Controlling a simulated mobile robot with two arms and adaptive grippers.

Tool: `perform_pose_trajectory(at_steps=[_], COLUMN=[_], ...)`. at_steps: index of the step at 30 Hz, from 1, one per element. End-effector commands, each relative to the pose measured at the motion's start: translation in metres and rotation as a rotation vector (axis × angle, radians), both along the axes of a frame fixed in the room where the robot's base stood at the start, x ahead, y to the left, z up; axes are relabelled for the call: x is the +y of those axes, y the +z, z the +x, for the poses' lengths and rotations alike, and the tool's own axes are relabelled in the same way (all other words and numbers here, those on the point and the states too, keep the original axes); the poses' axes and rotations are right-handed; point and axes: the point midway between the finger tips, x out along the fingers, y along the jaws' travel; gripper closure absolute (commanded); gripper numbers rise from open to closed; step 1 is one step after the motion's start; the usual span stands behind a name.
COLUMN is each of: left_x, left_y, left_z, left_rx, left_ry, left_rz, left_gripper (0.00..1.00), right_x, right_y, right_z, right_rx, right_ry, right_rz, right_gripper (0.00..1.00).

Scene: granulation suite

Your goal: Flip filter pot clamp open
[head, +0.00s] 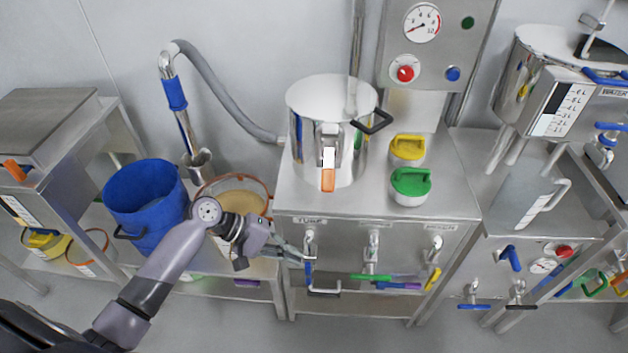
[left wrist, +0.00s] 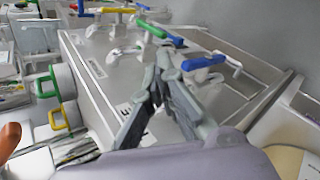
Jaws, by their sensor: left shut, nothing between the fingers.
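A shiny steel pot (head: 345,120) with a pale lid and a black side handle stands on the steel cabinet. On its front is a clamp (head: 329,150) with an orange-tipped lever (head: 328,180) that points down along the pot wall. My left gripper (head: 303,258) is shut and empty, low in front of the cabinet's front panel, beside the left tap with the blue lever (head: 309,273). It is below and left of the clamp, apart from it. In the left wrist view the closed fingertips (left wrist: 164,62) are near the blue tap lever (left wrist: 203,62); contact cannot be told. My right gripper is out of view.
Yellow (head: 407,148) and green (head: 411,184) handled lids sit right of the pot. Further taps (head: 374,245) line the cabinet front. A blue bucket (head: 146,200) and a bowl of powder (head: 240,198) stand left. A control panel (head: 436,40) rises behind.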

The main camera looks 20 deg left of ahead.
Motion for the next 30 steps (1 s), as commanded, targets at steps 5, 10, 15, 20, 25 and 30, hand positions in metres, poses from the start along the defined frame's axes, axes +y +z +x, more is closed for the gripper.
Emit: perform_pose_trajectory(at_steps=[5,10,15,20,25,30], left_x=[0.047,0.075,0.080,0.062,0.030,0.000], left_y=[0.070,0.112,0.124,0.119,0.111,0.101], left_z=[0.067,0.097,0.106,0.115,0.132,0.149], left_rx=[0.114,0.167,0.182,0.183,0.183,0.183], left_ry=[0.230,0.334,0.359,0.358,0.356,0.357], left_rz=[-0.309,-0.486,-0.540,-0.539,-0.540,-0.540], left_gripper=[1.00,1.00,1.00,1.00,1.00,1.00], right_x=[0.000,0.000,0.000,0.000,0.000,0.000], right_y=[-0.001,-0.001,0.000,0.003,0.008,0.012], right_z=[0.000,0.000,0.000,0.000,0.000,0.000], right_rx=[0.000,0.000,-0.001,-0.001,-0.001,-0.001], right_ry=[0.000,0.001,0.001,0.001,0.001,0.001], right_rz=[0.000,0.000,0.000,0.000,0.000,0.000], right_gripper=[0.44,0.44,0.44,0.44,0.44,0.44])
